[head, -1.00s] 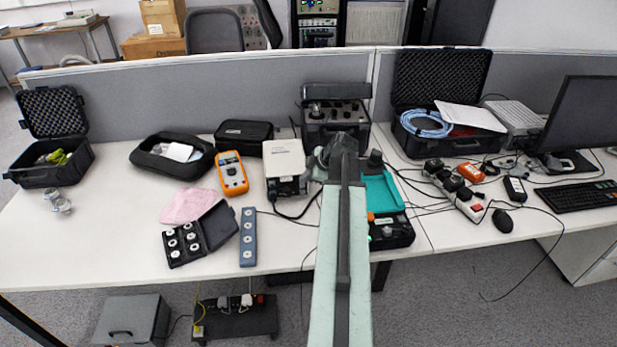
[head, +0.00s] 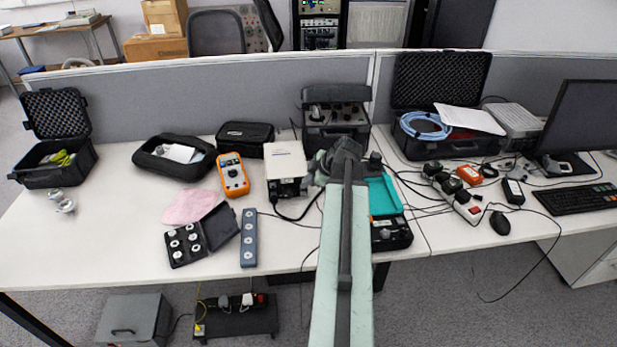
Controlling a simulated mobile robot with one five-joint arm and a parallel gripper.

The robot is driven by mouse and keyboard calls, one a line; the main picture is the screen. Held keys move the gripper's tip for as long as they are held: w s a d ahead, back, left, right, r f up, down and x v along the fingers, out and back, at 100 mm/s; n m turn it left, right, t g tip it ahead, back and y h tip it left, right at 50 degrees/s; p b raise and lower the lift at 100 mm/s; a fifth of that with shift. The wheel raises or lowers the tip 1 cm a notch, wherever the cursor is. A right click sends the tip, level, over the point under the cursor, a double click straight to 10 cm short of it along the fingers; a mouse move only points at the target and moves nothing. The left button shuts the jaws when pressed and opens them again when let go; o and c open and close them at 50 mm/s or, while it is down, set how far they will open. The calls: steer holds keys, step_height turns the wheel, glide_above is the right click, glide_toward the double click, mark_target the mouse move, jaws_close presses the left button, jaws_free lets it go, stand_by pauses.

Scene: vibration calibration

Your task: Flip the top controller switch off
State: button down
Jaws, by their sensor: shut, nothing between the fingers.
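My gripper (head: 336,160) is at the far end of my arm, over the middle of the table. It is shut and empty; its fingertips are small and hard to make out. A white box-shaped unit (head: 285,158) stands just left of it. A black case with knobs on its panel (head: 336,118) stands behind it against the partition. A teal-topped unit with a black control box (head: 392,236) lies to the right, partly hidden by my arm. I cannot tell which unit is the top controller, and no switch position is readable.
An orange multimeter (head: 232,175), a blue-grey strip (head: 248,238) and an open black case of discs (head: 190,240) lie to the left. A power strip (head: 452,192) and loose cables lie to the right. The front left of the table (head: 90,240) is clear.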

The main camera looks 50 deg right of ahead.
steer(key=p+v, duration=0.8)
steer(key=v, duration=0.2)
steer(key=shift+w+d+r+p, duration=0.25)
steer(key=shift+d+r+p, duration=0.1)
steer(key=shift+r, duration=0.1)
steer(key=w+a+n+g+y, duration=0.1)
steer(key=w+a+n, duration=0.1)
steer(key=w+a, duration=0.7)
steer(key=w+a+n+y, duration=0.25)
steer(key=w+a, duration=0.35)
steer(key=a, duration=0.6)
steer(key=w+a+f+n+g, duration=0.1)
steer(key=a, duration=0.9)
steer(key=w+a+f+n+g, duration=0.1)
steer(key=w+a+f+g, duration=0.1)
steer(key=a, duration=0.8)
steer(key=s+a+f+m+g+h, duration=0.15)
steer(key=s+a+m, duration=0.3)
steer(key=a, duration=0.55)
steer(key=s+d+m, duration=0.1)
steer(key=m, duration=0.2)
steer(key=d+m+g+h, duration=0.1)
steer(key=m, duration=0.2)
steer(key=s+d+m+g+h, duration=0.1)
steer(key=m, duration=0.3)
steer(key=shift+s+d+f, duration=0.15)
steer(key=shift+s+d, duration=0.05)
steer(key=shift+s, duration=0.15)
